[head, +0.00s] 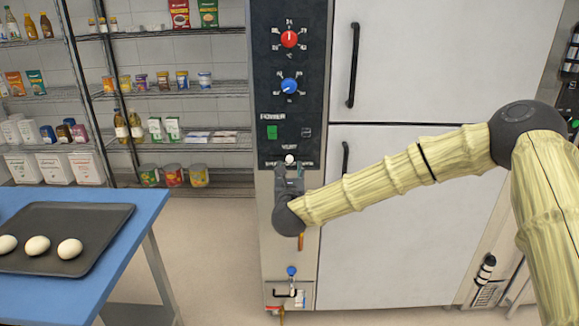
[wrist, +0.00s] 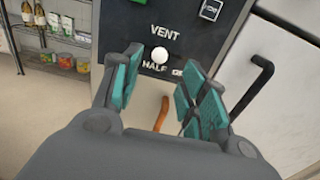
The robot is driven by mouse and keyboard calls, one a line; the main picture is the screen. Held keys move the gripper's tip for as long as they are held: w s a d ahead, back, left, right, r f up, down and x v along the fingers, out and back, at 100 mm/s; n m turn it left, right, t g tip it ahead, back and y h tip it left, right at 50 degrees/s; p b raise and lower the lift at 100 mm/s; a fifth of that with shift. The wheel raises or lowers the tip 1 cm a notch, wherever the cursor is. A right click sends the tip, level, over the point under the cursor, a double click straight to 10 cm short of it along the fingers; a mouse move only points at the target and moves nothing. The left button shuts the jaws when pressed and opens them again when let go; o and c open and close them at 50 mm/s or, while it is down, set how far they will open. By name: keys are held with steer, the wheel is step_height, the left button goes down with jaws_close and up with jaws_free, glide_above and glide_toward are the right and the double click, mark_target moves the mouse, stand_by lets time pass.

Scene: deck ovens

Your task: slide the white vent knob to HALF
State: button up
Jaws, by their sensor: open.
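The white vent knob (wrist: 160,54) sits on the black control panel, under the VENT label and just above the word HALF in the wrist view. It also shows as a small white dot in the head view (head: 290,159). My gripper (wrist: 164,82) is open, with its teal-padded fingers to the left and right below the knob. The knob appears in the gap beyond the fingertips, and nothing is held. In the head view my gripper (head: 289,175) is just below the knob and covers part of the scale labels. I cannot tell whether a finger touches the panel.
A red dial (head: 289,39), a blue dial (head: 289,86) and a green power switch (head: 272,132) are higher on the panel. Oven doors with black handles (head: 353,65) stand right. A blue table (head: 135,228) with a dark tray (head: 95,212) is left.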

steer(key=s, duration=0.4)
steer(key=shift+s, duration=0.35)
steer(key=s+d+f+n+g+y+p, duration=0.1)
steer(key=s+f+n+g, duration=0.2)
steer(key=s+f+n, duration=0.6)
steer(key=s+d+f+n+g+y, duration=0.1)
steer(key=s+f+n+g, duration=0.4)
steer(key=f, duration=0.8)
steer(key=s+d+f+n+g+y+p, duration=0.1)
steer(key=s+d+f+n, duration=0.1)
steer(key=s+f+n, duration=0.5)
steer(key=s+d+f+n+g+h+p, duration=0.1)
steer(key=s+d+f+n+g, duration=0.2)
steer(key=s+f, duration=0.4)
steer(key=s+d+f+n+g, duration=0.1)
steer(key=s+d+f+n, duration=0.3)
steer(key=s, duration=0.5)
steer(key=s+d+f+n+g+h, duration=0.2)
steer(key=s+d+n+g, duration=0.3)
steer(key=s+d, duration=0.8)
steer(key=s+n+p, duration=0.1)
steer(key=s+n, duration=0.1)
steer(key=s, duration=0.2)
steer(key=shift+s+d+f, duration=0.15)
steer(key=shift+d+f, duration=0.1)
